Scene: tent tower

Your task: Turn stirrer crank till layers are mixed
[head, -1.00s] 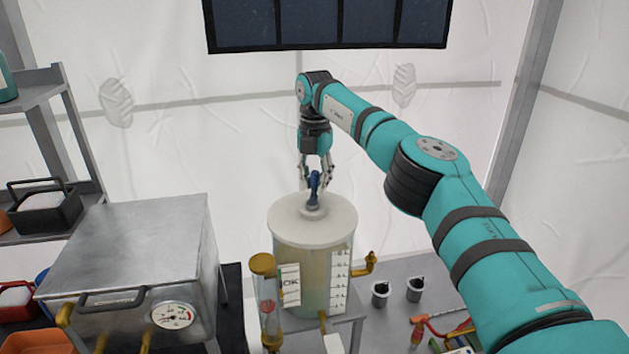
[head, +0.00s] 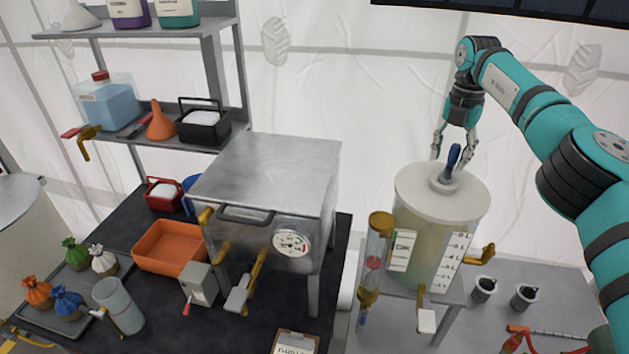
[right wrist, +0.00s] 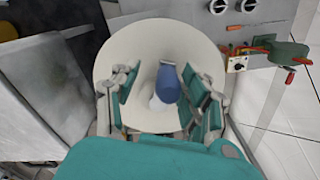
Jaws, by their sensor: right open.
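The stirrer crank has a blue handle (head: 453,158) that stands up from the pale lid (head: 412,190) of a clear cylindrical tank (head: 414,262). The tank holds cloudy yellowish-green liquid beside a printed scale; I cannot tell distinct layers apart. My right gripper (head: 452,158) is open above the lid, its fingers on either side of the handle. In the right wrist view the blue handle (right wrist: 168,84) shows between the spread fingers (right wrist: 163,100), with a gap on both sides. My left gripper is not in view.
A metal box with a gauge (head: 292,242) stands left of the tank. A thin glass tube with brass ends (head: 375,262) and a brass tap (head: 482,256) flank the tank. Two small cups (head: 484,289) stand on the grey table to the right.

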